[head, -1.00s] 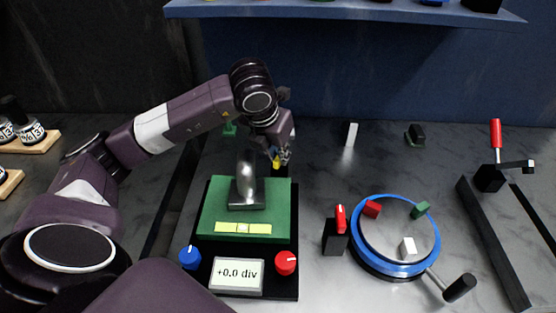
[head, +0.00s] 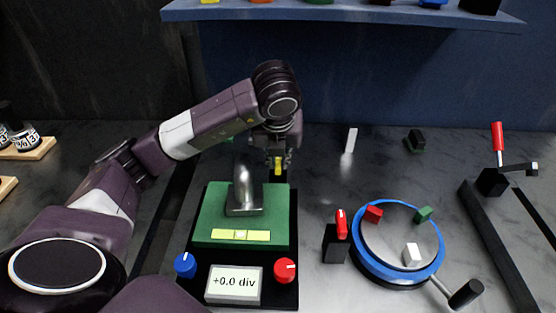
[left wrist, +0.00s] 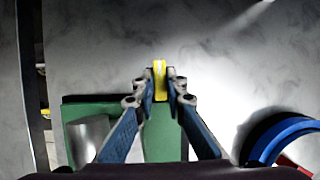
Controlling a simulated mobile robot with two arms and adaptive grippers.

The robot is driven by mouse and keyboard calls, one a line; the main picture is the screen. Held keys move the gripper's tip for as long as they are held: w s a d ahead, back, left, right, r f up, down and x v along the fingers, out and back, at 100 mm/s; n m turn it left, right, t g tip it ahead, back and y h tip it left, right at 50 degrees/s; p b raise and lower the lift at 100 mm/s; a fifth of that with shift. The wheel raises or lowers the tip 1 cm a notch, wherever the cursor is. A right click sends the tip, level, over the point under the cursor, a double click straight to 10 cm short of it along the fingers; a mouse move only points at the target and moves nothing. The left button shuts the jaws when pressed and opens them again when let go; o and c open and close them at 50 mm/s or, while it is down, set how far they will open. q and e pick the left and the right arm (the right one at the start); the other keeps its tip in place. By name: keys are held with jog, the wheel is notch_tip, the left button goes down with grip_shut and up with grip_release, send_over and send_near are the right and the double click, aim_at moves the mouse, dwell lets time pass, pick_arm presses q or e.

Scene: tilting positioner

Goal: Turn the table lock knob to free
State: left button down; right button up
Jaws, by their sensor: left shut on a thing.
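A narrow yellow knob (head: 278,166) stands upright behind the green block (head: 268,205), near the back of its black base; it carries no label that I can read. My left gripper (head: 279,160) reaches over from behind and is shut on this knob. In the left wrist view the fingertips (left wrist: 160,88) close on both sides of the yellow knob (left wrist: 160,75), which points straight away from the wrist. What lies under the knob is mostly hidden by the fingers. My right gripper is not in view.
A grey metal post (head: 243,190) rises from the green block close left of the gripper. In front are a blue knob (head: 186,265), a red knob (head: 285,270) and a display (head: 234,284) reading +0.0 div. A blue-rimmed round table (head: 367,264) and a red-levered black block (head: 334,245) stand right.

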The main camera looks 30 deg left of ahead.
pick_arm(q)
jog(key=shift+w+r, duration=0.1)
jog(key=c, duration=2)
grip_release()
jog(key=shift+o, duration=0.2)
jog(key=v, duration=1.2)
